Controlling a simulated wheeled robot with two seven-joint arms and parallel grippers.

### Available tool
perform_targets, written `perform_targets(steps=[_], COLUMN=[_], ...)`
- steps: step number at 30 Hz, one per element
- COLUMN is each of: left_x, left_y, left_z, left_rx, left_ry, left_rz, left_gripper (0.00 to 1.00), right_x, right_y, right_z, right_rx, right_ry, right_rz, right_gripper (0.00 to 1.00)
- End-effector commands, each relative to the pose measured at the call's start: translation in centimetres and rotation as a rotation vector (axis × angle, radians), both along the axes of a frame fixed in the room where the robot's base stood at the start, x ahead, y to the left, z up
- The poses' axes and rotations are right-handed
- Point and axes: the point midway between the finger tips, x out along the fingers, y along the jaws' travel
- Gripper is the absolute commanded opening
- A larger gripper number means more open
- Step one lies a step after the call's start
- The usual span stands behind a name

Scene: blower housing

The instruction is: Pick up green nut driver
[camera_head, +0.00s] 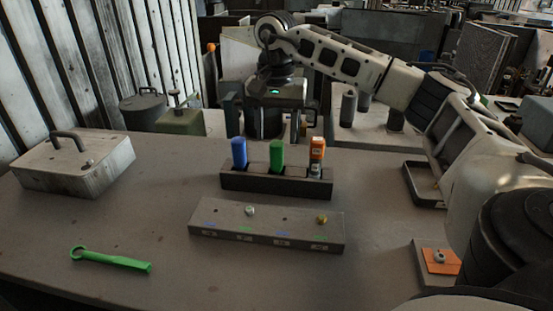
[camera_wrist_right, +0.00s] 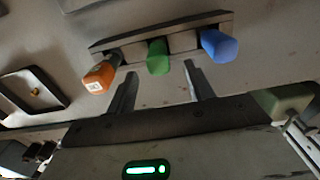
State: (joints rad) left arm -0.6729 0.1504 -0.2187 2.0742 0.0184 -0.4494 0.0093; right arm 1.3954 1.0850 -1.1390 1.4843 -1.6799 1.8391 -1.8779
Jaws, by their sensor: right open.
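The green nut driver (camera_head: 277,154) stands upright in the middle slot of a dark rack (camera_head: 262,185), with only its green handle showing. In the right wrist view the green handle (camera_wrist_right: 157,56) lies just ahead of the fingertips, roughly midway across the gap between them. My right gripper (camera_head: 264,134) is open and empty behind the rack, pointing down; its fingers (camera_wrist_right: 160,70) appear apart from the handle. A blue-handled driver (camera_head: 239,152) stands left of the green one, and an orange-handled driver (camera_head: 317,151) stands right of it. My left gripper is not in view.
A grey block (camera_head: 266,227) with small fasteners sits in front of the rack. A green wrench (camera_head: 110,260) lies at the left front. A grey metal box (camera_head: 75,163) stands at the left. A dark tray (camera_head: 411,179) and an orange plate (camera_head: 440,267) are at the right.

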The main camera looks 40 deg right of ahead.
Motion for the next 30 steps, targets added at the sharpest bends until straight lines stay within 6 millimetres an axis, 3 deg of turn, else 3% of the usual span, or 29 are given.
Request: perform_targets(steps=[8,18,26,30], left_x=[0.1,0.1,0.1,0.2], left_y=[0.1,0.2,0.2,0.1], left_z=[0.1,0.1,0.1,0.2], left_rx=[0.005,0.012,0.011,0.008], left_ry=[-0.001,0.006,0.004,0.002], left_rz=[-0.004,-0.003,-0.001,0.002], left_gripper=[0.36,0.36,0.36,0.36], right_x=[-0.1,-0.6,-0.6,-0.6], right_y=[0.0,0.3,0.3,0.3], right_z=[-2.2,-6.6,-6.9,-6.9], right_rx=[-0.001,-0.001,0.001,0.001], right_ry=[0.001,0.001,-0.001,-0.001], right_rz=[0.0,0.0,0.0,0.0], right_gripper=[0.53,0.53,0.53,0.17])
